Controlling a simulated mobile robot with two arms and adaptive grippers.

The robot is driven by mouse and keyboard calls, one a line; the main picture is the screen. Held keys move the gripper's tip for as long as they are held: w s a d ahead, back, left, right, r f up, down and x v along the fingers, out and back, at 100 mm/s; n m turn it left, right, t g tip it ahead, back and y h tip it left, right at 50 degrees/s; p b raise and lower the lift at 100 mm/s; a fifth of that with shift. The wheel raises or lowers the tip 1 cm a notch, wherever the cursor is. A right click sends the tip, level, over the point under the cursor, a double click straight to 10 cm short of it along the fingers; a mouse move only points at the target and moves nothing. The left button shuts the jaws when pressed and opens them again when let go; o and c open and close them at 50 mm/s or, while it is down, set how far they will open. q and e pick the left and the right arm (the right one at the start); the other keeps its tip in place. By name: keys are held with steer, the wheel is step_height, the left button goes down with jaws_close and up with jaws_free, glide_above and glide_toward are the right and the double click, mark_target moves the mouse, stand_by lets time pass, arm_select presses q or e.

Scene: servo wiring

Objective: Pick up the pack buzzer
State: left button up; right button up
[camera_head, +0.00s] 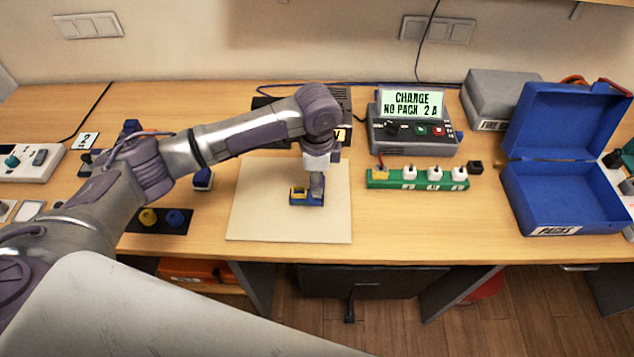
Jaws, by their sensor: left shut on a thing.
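My left gripper (316,184) points down over the beige mat (255,215) in the middle of the bench. It is shut on a small blue and yellow block (299,196), which is low over or on the mat; I cannot tell if it touches. No label shows on the block, so I cannot tell for certain that it is the pack buzzer. The gripper hides part of its right side. My right gripper is not in view.
A charger (413,130) reads "CHARGE NO PACK 2 A". In front of it stands a green strip with several plugs (392,183). An open blue case (560,200) is at right. A dark tray (143,224) holds yellow and blue knobs. The mat's right part is clear.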

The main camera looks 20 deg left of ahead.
arm_select(q)
step_height(320, 180, up, 3)
steer(key=shift+w+f+b, duration=0.1)
steer(key=shift+f+b, duration=0.1)
steer(key=shift+b, duration=0.3)
steer(key=w+d+r+b, duration=0.2)
steer(key=d+r, duration=0.5)
steer(key=d, duration=0.4)
steer(key=shift+w+d+r+b, duration=0.15)
steer(key=shift+w+d+b, duration=0.05)
steer(key=shift+b, duration=0.35)
